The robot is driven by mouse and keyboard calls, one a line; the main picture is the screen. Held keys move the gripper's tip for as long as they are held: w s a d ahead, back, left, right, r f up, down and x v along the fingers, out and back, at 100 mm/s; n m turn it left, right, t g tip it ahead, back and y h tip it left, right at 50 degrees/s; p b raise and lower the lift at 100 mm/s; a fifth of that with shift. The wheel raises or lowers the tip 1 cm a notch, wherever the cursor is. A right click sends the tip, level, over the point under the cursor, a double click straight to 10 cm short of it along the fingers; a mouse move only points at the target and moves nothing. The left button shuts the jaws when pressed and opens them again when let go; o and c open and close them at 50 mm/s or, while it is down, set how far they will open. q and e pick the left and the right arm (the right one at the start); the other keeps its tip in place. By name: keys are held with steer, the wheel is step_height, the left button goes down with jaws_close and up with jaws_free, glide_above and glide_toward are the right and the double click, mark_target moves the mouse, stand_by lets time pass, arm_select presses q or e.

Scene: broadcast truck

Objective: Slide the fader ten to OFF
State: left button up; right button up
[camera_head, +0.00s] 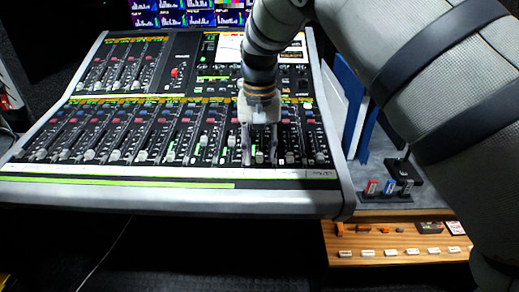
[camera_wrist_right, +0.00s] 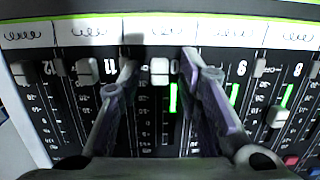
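The mixing console (camera_head: 150,194) fills the left and middle of the head view, with a lower row of faders along its near side. My right gripper (camera_head: 261,158) reaches down over the right part of that row. Its fingers are apart, one on each side of a pale fader cap (camera_head: 259,156). In the right wrist view the same cap (camera_wrist_right: 160,70) sits between the open fingers (camera_wrist_right: 161,57), with visible gaps. It lies between the columns marked 11 and 9, so it is fader ten. Its cap is close to the label strip. My left gripper is not in view.
Screens (camera_head: 190,13) stand behind.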

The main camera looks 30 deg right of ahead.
mark_target(259, 154)
step_height(259, 154, up, 12)
stand_by(0.4)
